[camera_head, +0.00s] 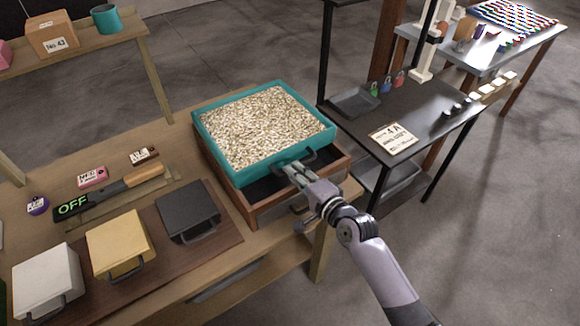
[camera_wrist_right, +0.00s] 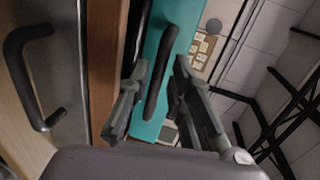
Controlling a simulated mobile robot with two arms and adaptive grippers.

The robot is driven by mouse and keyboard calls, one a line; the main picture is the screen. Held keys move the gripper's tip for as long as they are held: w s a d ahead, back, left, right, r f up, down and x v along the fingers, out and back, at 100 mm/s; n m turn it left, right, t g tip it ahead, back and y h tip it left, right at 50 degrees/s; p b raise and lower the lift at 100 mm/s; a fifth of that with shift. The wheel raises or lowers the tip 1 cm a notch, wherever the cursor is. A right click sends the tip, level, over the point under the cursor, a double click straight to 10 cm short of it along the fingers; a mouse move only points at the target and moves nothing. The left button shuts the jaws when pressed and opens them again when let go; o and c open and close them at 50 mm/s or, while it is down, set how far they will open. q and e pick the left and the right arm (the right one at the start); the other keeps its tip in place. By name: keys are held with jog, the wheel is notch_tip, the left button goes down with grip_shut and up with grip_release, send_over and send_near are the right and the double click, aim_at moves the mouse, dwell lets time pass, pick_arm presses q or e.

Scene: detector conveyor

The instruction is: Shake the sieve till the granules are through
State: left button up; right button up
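The teal sieve (camera_head: 240,179) is full of pale granules (camera_head: 265,125) and rests on a wooden box (camera_head: 256,208), shifted back so that part of the box's dark inside shows in front. The sieve's black handle (camera_head: 296,160) is on its front side. It also shows in the right wrist view (camera_wrist_right: 158,75). My right gripper (camera_head: 285,166) is at this handle. In the right wrist view its two fingers (camera_wrist_right: 158,90) stand apart on either side of the handle, with gaps showing. What lies in the box is mostly hidden. My left gripper is not in view.
The wooden table (camera_head: 165,258) holds white (camera_head: 46,282), yellow (camera_head: 118,242) and black (camera_head: 187,210) handled blocks, and a detector wand with an OFF display (camera_head: 72,207). A black table (camera_head: 430,135) with a tray and small padlocks stands to the right.

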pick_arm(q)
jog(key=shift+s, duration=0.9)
pick_arm(e)
jog(key=shift+x, duration=1.6)
jog(key=shift+c, duration=0.4)
grip_shut()
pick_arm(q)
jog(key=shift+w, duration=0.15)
